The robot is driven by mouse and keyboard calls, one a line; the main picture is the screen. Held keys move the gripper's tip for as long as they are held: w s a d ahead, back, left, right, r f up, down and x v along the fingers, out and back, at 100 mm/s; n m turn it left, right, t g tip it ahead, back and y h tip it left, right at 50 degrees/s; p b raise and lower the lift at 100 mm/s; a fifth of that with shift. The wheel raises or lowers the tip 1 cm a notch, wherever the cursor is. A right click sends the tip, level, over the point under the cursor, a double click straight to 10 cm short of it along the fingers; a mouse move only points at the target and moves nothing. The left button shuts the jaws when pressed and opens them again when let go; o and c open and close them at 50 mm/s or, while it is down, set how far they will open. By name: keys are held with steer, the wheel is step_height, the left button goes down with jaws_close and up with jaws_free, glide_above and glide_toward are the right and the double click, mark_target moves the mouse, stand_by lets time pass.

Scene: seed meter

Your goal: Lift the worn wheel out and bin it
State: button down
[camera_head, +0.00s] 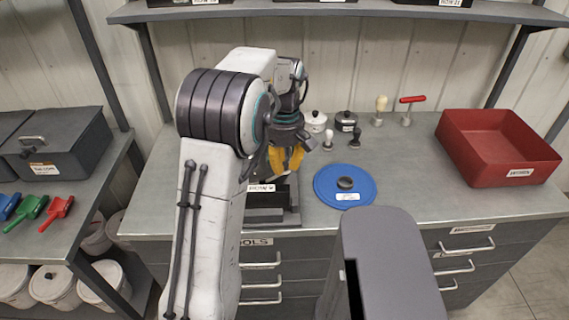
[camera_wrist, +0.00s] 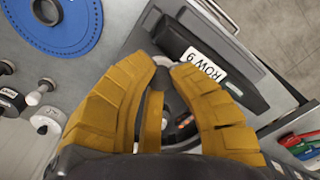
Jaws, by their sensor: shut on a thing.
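My gripper (camera_head: 286,162) is over the seed meter (camera_head: 275,216), a dark block with a white label at the bench's front edge. In the wrist view the yellow fingers (camera_wrist: 167,68) straddle a dark round part, seemingly the worn wheel (camera_wrist: 181,108), and are closed on it. The fingers hide much of it, and I cannot tell whether it is clear of the meter. The meter's dark body, labelled ROW 9 (camera_wrist: 204,66), lies just beyond the fingertips. A red open bin (camera_head: 520,182) with a white label stands at the bench's right end.
A blue disc (camera_head: 326,188) with a dark knob lies flat right of the meter. Small pots (camera_head: 316,123), stamp-like tools (camera_head: 329,138) and a red-handled tool (camera_head: 407,112) stand behind it. Bare bench lies between disc and bin. A shelf (camera_head: 350,10) hangs above.

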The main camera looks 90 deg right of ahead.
mark_target(284, 164)
steer(key=shift+r+p, duration=2.4)
steer(key=shift+r, duration=0.45)
